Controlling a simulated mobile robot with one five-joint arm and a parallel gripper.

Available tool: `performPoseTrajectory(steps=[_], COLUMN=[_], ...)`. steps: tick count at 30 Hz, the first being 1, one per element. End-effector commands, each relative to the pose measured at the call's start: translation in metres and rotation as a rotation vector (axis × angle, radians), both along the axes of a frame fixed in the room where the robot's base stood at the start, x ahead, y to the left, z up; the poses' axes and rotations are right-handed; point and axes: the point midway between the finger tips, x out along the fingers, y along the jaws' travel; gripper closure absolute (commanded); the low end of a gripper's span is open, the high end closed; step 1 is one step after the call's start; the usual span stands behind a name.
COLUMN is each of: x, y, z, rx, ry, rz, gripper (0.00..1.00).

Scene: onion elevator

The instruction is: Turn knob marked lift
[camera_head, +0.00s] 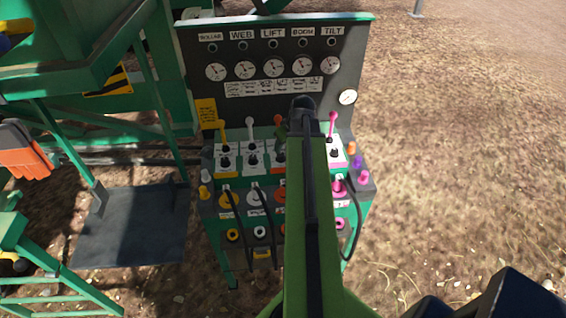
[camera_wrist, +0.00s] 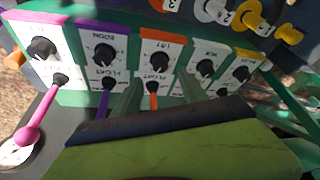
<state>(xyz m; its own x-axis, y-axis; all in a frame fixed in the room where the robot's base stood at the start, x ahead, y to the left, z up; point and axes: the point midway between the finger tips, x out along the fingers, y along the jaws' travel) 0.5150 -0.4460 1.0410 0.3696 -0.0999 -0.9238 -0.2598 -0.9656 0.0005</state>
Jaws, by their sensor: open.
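The lift knob (camera_wrist: 159,61) is a black round knob on a white plate with an orange top edge, in the middle of the row in the wrist view. An orange lever (camera_wrist: 153,100) stands by that plate. My gripper (camera_wrist: 158,77) is open, its two green-grey fingers reaching toward the plate with the knob just beyond and between their tips in the picture. Contact cannot be told. In the head view, the orange-edged lift plate (camera_head: 279,154) shows left of my arm, which hides part of the panel and my fingertips.
Neighbouring knobs are the boom knob (camera_wrist: 104,55), the white-edged knob (camera_wrist: 205,68) and the pink-edged knob (camera_wrist: 42,47). A pink lever (camera_wrist: 32,125) sticks up nearby. The gauge board (camera_head: 275,75) stands behind the controls. Open ground (camera_head: 460,150) lies at right.

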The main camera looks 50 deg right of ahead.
Motion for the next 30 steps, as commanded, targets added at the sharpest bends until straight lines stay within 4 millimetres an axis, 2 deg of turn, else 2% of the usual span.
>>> performPoseTrajectory(steps=[1,6,9,20,30], x=[0.006,0.019,0.025,0.028,0.028], y=[-0.002,-0.006,-0.007,-0.007,-0.007], z=[-0.022,-0.056,-0.068,-0.070,-0.070], rx=[0.000,0.000,0.001,0.001,0.000], ry=[0.000,0.000,0.000,0.000,0.000], rz=[0.001,0.000,0.000,0.000,0.000], gripper=[0.50,0.50,0.50,0.51,0.96])
